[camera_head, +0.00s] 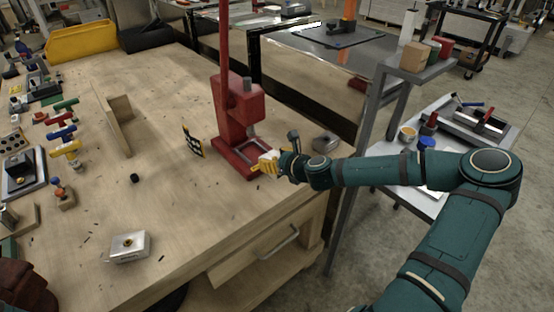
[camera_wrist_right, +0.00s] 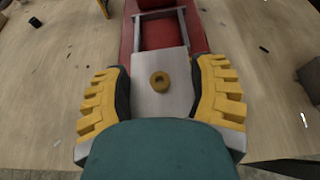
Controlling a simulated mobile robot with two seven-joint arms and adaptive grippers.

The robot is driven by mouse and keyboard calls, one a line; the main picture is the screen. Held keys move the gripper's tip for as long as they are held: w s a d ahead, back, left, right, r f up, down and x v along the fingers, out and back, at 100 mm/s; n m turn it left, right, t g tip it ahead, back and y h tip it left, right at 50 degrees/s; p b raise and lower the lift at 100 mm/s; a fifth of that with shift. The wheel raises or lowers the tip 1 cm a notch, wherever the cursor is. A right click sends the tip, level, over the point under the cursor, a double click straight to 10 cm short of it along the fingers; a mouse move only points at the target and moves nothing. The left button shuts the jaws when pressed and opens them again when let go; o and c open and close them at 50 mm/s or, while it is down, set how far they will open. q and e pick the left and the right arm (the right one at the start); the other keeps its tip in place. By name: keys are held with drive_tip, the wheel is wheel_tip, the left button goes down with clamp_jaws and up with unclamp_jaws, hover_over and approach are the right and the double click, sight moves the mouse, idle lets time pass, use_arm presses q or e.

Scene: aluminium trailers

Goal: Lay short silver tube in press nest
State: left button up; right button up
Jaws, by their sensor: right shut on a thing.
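The short silver tube (camera_wrist_right: 150,100), with a brass ring on its upper face, sits between the yellow fingers of my right gripper (camera_wrist_right: 160,92), which is shut on it. In the head view, the right gripper (camera_head: 268,163) is at the front right of the red press (camera_head: 238,115), over the end of its base. The press nest (camera_wrist_right: 140,34) is a grey frame on the red base, just beyond the tube in the wrist view. The tube's far edge meets the frame in the picture; I cannot tell whether it touches. My left gripper is not in view.
A silver block (camera_head: 130,246) with a brass ring lies at the bench front. A grey block (camera_head: 325,142) is right of the gripper. A yellow-black sign (camera_head: 192,141) stands left of the press. A wooden upright (camera_head: 119,120) and coloured clamps (camera_head: 62,132) are farther left. The middle bench is mostly clear.

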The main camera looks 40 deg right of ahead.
drive_tip(key=shift+w+a+f+b, duration=0.1)
drive_tip(key=shift+w+a+f, duration=0.05)
drive_tip(key=shift+w, duration=1.85)
drive_tip(key=shift+w+a+f+b, duration=0.1)
drive_tip(key=shift+w+a+f, duration=0.1)
drive_tip(key=shift+w, duration=1.75)
drive_tip(key=shift+w+a+f+b, duration=0.1)
drive_tip(key=shift+w+f, duration=0.05)
drive_tip(key=shift+w, duration=1.85)
drive_tip(key=o, duration=1.4)
drive_tip(key=v, duration=1.2)
drive_tip(key=shift+s+f, duration=0.1)
